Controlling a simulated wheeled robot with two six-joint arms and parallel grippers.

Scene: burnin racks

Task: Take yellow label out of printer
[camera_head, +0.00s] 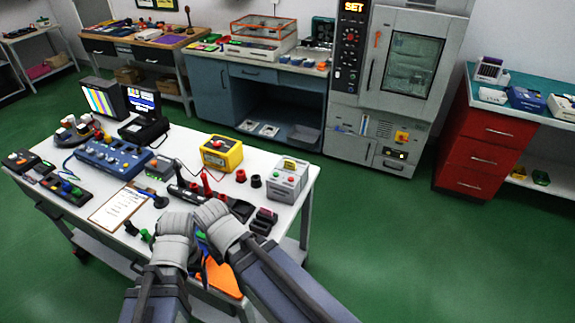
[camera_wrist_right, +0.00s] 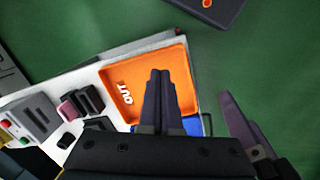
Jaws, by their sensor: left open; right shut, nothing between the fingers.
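A grey box with red and green buttons and a yellow patch on top (camera_head: 288,180) stands at the right end of the white table; it looks like the printer. The yellow patch (camera_head: 290,164) may be the label, but it is too small to be sure. My left gripper (camera_head: 197,262) is open at the table's front edge, partly hidden by the wrists, apart from the grey box. My right gripper is shut and empty, pointing at the orange OUT tray (camera_wrist_right: 128,88) in the right wrist view (camera_wrist_right: 161,75). Its fingers are hidden in the head view.
The white table (camera_head: 214,136) also holds a yellow box (camera_head: 222,153), a blue device (camera_head: 113,158), a clipboard (camera_head: 117,206) and small black blocks (camera_head: 262,222). A red cabinet (camera_head: 492,140) stands at the right. Green floor is clear between them.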

